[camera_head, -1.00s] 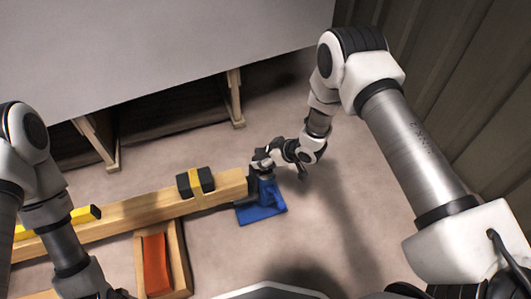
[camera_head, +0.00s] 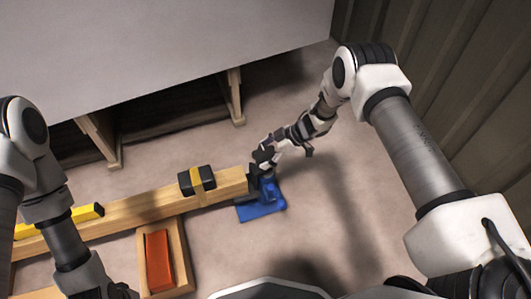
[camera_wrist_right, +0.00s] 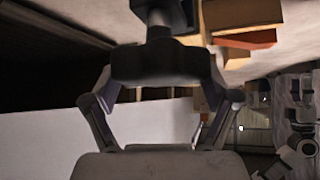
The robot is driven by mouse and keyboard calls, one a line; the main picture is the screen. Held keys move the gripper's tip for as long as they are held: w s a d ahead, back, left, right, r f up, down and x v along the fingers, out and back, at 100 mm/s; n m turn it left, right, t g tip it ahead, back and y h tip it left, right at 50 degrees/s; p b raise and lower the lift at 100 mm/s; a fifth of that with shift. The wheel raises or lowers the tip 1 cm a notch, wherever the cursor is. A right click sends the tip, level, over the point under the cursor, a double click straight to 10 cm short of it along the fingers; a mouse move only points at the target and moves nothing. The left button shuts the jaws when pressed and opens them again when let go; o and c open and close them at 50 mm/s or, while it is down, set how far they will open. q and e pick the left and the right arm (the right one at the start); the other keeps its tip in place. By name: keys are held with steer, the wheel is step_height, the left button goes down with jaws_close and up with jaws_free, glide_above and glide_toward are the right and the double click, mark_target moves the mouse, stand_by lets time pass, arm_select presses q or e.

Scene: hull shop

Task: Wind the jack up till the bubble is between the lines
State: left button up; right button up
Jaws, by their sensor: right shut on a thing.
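The blue jack (camera_head: 262,207) stands on the floor at the right end of a long wooden beam (camera_head: 150,207). My right gripper (camera_head: 264,157) is over the jack and shut on its dark top part (camera_wrist_right: 160,62), which fills the space between the fingers in the right wrist view. The gripper hides most of the jack's upper body. A yellow bar (camera_head: 88,214), perhaps the level, lies on the beam's left part, partly behind my left arm. Its bubble and lines are too small to make out. A dark bit of my left gripper may show at the bottom edge.
A wooden tray (camera_head: 180,252) with an orange-red piece (camera_head: 158,261) lies in front of the beam. A large grey hull (camera_head: 150,45) on wooden props stands behind. Floor right of the jack is clear.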

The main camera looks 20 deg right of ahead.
steer(key=shift+s+f, duration=0.1)
steer(key=shift+f, duration=0.05)
steer(key=o, duration=0.8)
steer(key=shift+o, duration=0.2)
steer(key=v, duration=1.2)
